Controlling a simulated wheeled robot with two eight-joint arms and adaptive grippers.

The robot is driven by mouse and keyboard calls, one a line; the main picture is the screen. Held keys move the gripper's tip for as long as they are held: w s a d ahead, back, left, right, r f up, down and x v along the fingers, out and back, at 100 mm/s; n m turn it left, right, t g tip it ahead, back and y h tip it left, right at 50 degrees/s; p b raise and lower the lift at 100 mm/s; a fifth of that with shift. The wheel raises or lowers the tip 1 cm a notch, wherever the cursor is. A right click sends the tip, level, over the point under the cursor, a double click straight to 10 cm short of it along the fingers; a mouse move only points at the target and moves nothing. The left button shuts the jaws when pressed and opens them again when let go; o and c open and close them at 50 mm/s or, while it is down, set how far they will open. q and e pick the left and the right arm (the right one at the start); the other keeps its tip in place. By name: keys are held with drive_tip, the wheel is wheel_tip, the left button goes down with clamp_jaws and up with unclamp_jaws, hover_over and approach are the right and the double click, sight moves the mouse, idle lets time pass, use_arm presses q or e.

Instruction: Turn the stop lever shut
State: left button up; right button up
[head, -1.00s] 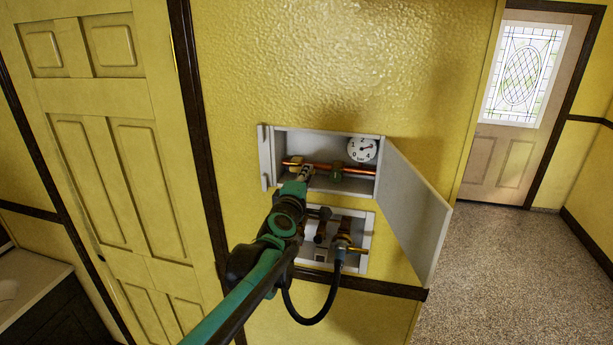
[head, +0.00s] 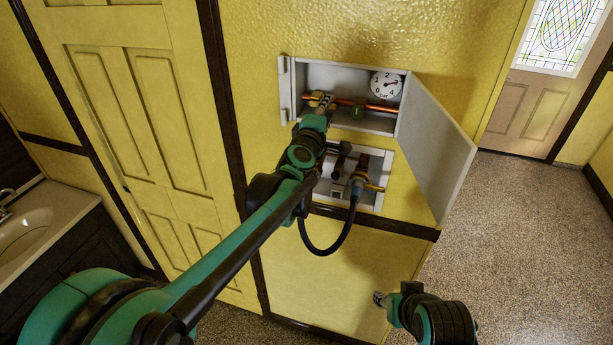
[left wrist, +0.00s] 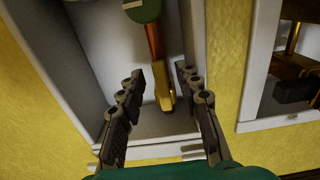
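A copper pipe (head: 375,106) runs across the open wall box, with a green round fitting (head: 358,111) on it. A brass piece (left wrist: 163,92) is at the pipe's left end; I cannot tell for sure whether it is the stop lever. No other lever shows clearly on this pipe. My left gripper (head: 323,100) is at that end in the head view. In the left wrist view its two fingers (left wrist: 161,73) are apart, with the brass piece between them; I see no clear contact. My right gripper (head: 379,299) is low in front of the wall, its fingers too small to read.
A pressure gauge (head: 386,85) is in the box (head: 340,71). The box door (head: 435,150) stands open to the right. A lower box (head: 384,160) holds taps and a black hose (head: 345,238). A yellow door (head: 130,120) is at left. The floor (head: 520,240) at right is clear.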

use_arm(q)
drive_tip(key=r+n+p, duration=0.1)
drive_tip(key=n, duration=0.2)
drive_tip(key=a+r+n+p, duration=0.1)
drive_tip(key=n, duration=0.2)
drive_tip(key=r+n+p, duration=0.1)
drive_tip(key=n, duration=0.1)
drive_tip(key=shift+w+a+r+n+p, duration=0.15)
drive_tip(key=shift+w+r+n+p, duration=0.1)
drive_tip(key=shift+r+n+p, duration=0.15)
drive_tip(key=s+a+n, duration=0.5)
drive_tip(key=s+n, duration=0.2)
drive_tip(key=s, duration=0.1)
drive_tip(key=s+f+m+g+b, duration=0.1)
drive_tip(key=s+f+m+b, duration=0.3)
drive_tip(key=f, duration=0.3)
drive_tip(key=s+f+m+g+h+b, duration=0.1)
drive_tip(key=s+f+m+g+b, duration=0.1)
drive_tip(key=s+f+m+b, duration=0.2)
drive_tip(key=s+a+f+m+g+b, duration=0.1)
drive_tip(key=s+f+m+b, duration=0.3)
drive_tip(key=f+m, duration=0.4)
wheel_tip(320, 180, down, 4)
drive_tip(key=shift+s+r+g+b, duration=0.1)
drive_tip(key=shift+s+g+b, duration=0.25)
drive_tip(key=shift+b, duration=0.35)
